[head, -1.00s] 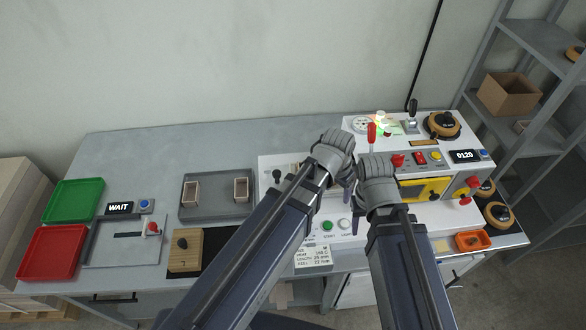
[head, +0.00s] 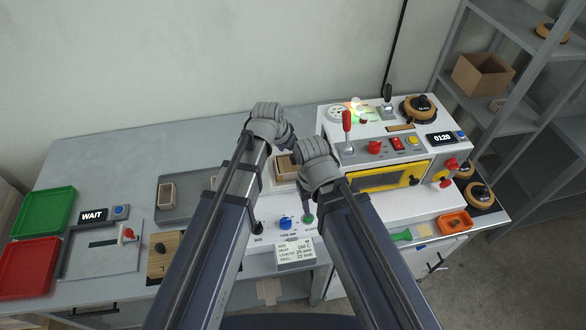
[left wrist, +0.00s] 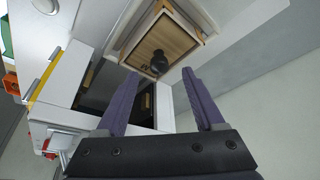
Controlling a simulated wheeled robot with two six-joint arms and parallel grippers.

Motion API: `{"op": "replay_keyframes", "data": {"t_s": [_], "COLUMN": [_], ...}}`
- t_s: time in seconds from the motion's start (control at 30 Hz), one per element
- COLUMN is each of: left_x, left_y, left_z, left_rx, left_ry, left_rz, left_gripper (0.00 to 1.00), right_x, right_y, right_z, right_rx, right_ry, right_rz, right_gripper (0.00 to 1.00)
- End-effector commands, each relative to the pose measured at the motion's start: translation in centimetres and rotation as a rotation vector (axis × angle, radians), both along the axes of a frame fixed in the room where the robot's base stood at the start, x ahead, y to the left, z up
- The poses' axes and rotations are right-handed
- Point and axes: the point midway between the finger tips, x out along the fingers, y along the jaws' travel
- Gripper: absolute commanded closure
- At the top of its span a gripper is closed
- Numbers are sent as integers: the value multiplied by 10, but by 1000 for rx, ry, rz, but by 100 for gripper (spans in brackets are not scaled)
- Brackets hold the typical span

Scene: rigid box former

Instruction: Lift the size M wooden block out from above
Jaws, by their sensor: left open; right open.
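In the left wrist view a wooden block (left wrist: 178,36) with a black knob (left wrist: 158,62) sits inside a light box frame in a white housing. In the head view my left gripper (head: 284,138) is behind the tan box (head: 284,168), whose inside is largely hidden by my arms. My right gripper (head: 307,204) is open, lower and to the right, over the front panel near a green button (head: 308,220).
A wooden block with a black knob (head: 160,250) lies at the left front. A grey tray (head: 185,212) holds small boxes. Red (head: 28,268) and green (head: 45,212) trays stand far left. The machine (head: 378,130) with a red lever (head: 347,120) rises right of my grippers.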

Motion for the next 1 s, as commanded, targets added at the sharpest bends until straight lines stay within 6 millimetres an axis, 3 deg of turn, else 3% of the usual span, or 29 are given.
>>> {"op": "replay_keyframes", "data": {"t_s": [0.27, 0.6, 0.87, 1.0], "left_x": [4, 20, 20, 20], "left_y": [-3, -14, -14, -14], "left_z": [-10, -47, -46, -46], "left_rx": [0, 0, 0, 0], "left_ry": [0, 0, 0, 0], "left_rz": [0, -1, 0, 0], "left_gripper": [30, 30, 30, 42], "right_x": [0, 0, 0, 0], "right_y": [0, 0, 0, 0], "right_z": [-10, -47, -46, -46], "right_rx": [0, 0, 0, 0], "right_ry": [0, 0, 0, 0], "right_rz": [0, -1, -1, -1], "right_gripper": [50, 50, 50, 50]}}
